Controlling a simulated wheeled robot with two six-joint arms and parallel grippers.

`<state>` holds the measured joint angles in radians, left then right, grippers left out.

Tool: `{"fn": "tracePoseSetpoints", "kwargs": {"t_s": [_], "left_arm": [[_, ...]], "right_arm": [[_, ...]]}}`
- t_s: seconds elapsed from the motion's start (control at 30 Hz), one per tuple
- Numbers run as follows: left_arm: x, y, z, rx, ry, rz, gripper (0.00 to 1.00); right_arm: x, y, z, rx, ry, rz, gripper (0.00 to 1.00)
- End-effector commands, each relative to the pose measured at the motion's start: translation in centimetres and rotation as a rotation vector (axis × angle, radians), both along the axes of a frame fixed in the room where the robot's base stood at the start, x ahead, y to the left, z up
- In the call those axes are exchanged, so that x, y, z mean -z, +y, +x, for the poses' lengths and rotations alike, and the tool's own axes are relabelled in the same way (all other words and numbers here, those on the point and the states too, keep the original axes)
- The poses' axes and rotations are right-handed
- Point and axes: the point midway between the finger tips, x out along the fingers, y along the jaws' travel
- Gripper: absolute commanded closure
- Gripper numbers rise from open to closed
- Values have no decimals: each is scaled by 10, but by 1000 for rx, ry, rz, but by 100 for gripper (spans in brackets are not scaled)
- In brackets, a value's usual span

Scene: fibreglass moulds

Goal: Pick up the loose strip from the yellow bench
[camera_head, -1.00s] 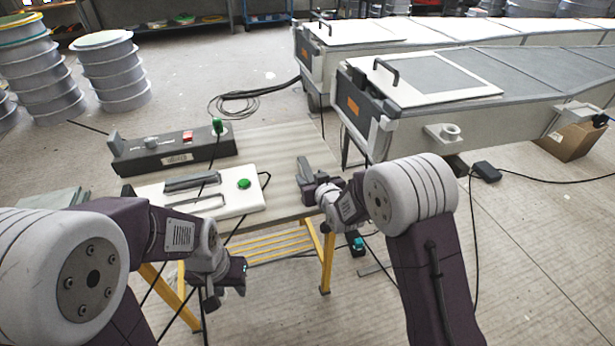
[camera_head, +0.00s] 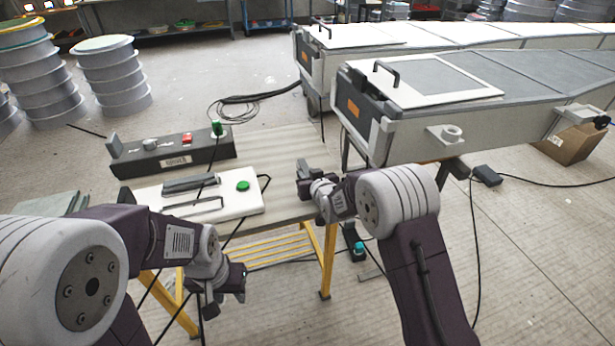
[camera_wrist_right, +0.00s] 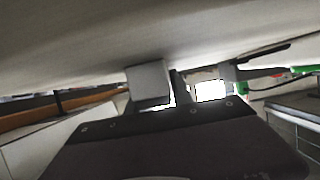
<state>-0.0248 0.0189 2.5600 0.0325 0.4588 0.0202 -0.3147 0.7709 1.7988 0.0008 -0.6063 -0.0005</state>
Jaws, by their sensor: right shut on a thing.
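The yellow bench (camera_head: 270,150) has a pale wooden top on yellow legs. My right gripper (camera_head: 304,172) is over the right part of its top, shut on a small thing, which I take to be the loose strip. The strip is mostly hidden by the fingers, and its outline cannot be made out. In the right wrist view the gripper (camera_wrist_right: 185,85) is close beneath a broad pale surface, with a thin dark piece between the fingers. My left gripper (camera_head: 224,290) hangs in front of the bench, apart from it; its opening is unclear.
A white panel (camera_head: 240,200) with a green button and grey bars and a dark control box (camera_head: 170,155) stand on the bench's left. A large grey mould (camera_head: 520,90) lies close to the right. Cables run to the floor.

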Motion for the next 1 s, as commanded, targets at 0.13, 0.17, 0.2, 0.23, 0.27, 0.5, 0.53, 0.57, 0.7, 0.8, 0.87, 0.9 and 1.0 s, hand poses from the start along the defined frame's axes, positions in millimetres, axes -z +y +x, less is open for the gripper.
{"fn": "tracePoseSetpoints", "kwargs": {"t_s": [0.13, 0.17, 0.2, 0.23, 0.27, 0.5, 0.53, 0.57, 0.7, 0.8, 0.87, 0.9, 1.0], "left_arm": [[-1, 0, 0, 0, 0, 0, 64], [-2, 0, 0, 0, 0, 0, 64], [-3, 0, 0, 0, 0, 0, 64], [-5, 0, 0, 0, 0, 0, 64], [-6, 0, 0, 0, 0, 0, 64], [-21, 0, 0, 0, 0, 0, 64], [-23, 0, 0, 0, 0, 0, 64], [-25, 0, 0, 0, 0, 0, 64], [-37, 0, 0, 0, 0, 0, 64], [-44, 0, 0, 0, 0, 0, 64], [-48, 0, 0, 0, 0, 0, 64], [-50, 0, 0, 0, 0, 0, 64], [-52, 0, 0, 0, 0, 0, 64]], "right_arm": [[-2, 0, 0, 0, -1, 0, 100], [-4, 0, 0, 0, -2, 1, 100], [-7, 0, 0, 0, -2, 1, 100], [-10, 0, 0, 0, -2, 1, 100], [-14, 0, 0, 0, -2, 1, 100], [-53, -15, -1, 4, -2, -1, 100], [-57, -23, -2, 5, -2, 0, 100], [-61, -29, -3, 5, -1, -1, 100], [-84, -65, -8, 6, -1, -1, 100], [-97, -87, -11, 5, -2, 1, 100], [-102, -97, -13, 4, -1, 0, 100], [-106, -103, -13, 4, -2, -1, 100], [-110, -112, -15, 2, -1, 0, 100]]}}
